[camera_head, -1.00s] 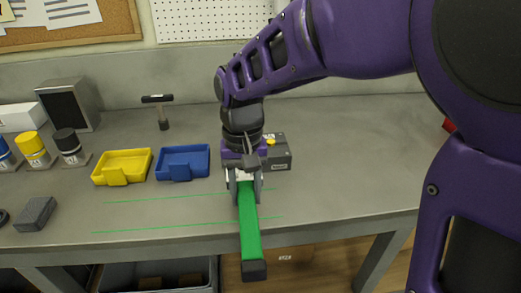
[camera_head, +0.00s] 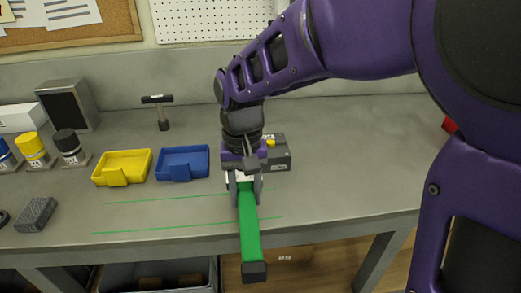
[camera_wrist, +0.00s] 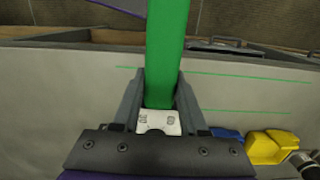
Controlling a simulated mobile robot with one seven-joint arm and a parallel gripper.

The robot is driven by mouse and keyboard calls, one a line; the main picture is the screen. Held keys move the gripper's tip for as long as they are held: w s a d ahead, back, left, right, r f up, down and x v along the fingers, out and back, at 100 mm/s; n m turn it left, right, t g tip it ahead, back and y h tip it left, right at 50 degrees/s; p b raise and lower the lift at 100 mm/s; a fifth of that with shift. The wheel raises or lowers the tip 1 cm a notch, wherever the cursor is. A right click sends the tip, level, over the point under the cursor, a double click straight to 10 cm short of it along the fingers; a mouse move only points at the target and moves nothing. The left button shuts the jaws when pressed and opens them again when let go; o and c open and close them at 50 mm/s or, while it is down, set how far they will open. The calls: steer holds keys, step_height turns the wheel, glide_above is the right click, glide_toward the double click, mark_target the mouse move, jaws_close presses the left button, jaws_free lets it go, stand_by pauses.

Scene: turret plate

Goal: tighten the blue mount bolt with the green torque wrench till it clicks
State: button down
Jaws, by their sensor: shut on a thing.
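The green torque wrench (camera_head: 249,224) has a long green handle with a black end, which sticks out past the front edge of the workbench. My gripper (camera_head: 245,187) is shut on the green wrench, and the handle also shows between the fingers in the wrist view (camera_wrist: 166,55). A dark grey block-like fixture (camera_head: 277,153) with a yellow part on top stands just behind and right of my gripper. The wrench's far end is hidden behind my gripper and wrist. The blue mount bolt cannot be made out in either view.
A yellow tray (camera_head: 122,167) and a blue tray (camera_head: 183,163) stand left of my gripper. A grey block (camera_head: 36,214) and several small bottles are at the far left. The bench (camera_head: 350,150) is clear on the right.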

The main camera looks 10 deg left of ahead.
steer(key=shift+f, duration=0.55)
stand_by(1.1)
steer(key=shift+a, duration=0.1)
steer(key=shift+s+a+m, duration=0.2)
steer(key=shift+a+m, duration=0.4)
steer(key=shift+a, duration=0.6)
steer(key=shift+s+a+m, duration=0.15)
steer(key=shift+a+m, duration=0.45)
steer(key=shift+a, duration=0.6)
steer(key=shift+w+a+f+m+p, duration=0.1)
steer(key=shift+a+m+p, duration=0.15)
steer(key=shift+a+m, duration=0.65)
steer(key=shift+a+m+p, duration=0.2)
steer(key=shift+a, duration=1.3)
steer(key=shift+a, duration=0.1)
